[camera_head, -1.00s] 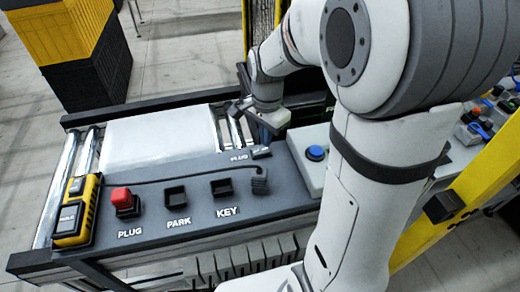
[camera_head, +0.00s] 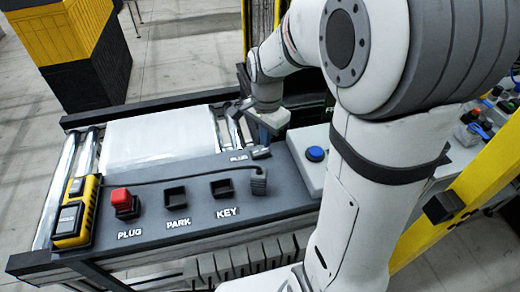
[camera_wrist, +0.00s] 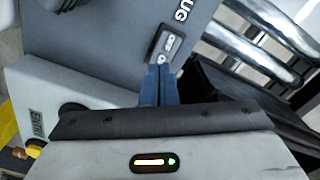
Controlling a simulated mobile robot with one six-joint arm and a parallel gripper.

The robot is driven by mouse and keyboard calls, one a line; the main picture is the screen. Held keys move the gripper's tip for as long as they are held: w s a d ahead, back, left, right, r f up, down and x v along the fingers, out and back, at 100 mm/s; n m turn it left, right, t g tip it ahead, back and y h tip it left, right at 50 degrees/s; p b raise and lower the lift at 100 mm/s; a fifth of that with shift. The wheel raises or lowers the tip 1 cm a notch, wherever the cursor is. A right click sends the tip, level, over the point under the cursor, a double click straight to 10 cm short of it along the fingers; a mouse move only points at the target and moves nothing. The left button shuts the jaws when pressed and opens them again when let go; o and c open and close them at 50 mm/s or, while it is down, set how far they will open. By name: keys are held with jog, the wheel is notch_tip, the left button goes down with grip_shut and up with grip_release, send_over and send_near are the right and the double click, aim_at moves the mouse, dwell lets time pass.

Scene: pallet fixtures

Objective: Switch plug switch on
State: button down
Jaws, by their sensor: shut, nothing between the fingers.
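In the head view the switch (camera_head: 262,153) sits at the panel's far edge, right of a "PLUG" label. My gripper (camera_wrist: 160,70) has its blue fingers shut together, with nothing between them. The fingertips are at the near end of the switch; I cannot tell whether they touch it. In the head view my gripper's fingers are not clearly seen. The rocker's position is too small to read surely.
The grey panel (camera_head: 150,228) holds a red plug block (camera_head: 122,200), empty PARK (camera_head: 176,196) and KEY (camera_head: 222,187) sockets and a dark cable. A yellow device (camera_head: 75,212) stands at its left. A box with a blue button (camera_head: 316,153) is at right. Metal rollers (camera_wrist: 262,50) lie beyond.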

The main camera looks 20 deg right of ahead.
jog(key=shift+f+b, duration=0.75)
jog(key=shift+f, duration=0.25)
dwell(0.9)
jog(key=shift+r, duration=0.1)
jog(key=shift+r+p, duration=2.7)
jog(key=shift+r, duration=0.8)
jog(key=s+r+n+t, duration=0.1)
jog(key=s+r+n, duration=0.1)
jog(key=s+n, duration=0.4)
jog(key=s+r+n+t, duration=0.2)
jog(key=s+r+n, duration=0.1)
jog(key=s+n, duration=0.3)
jog(key=shift+s+b, duration=0.4)
jog(key=shift+s, duration=0.9)
jog(key=shift+a, duration=0.1)
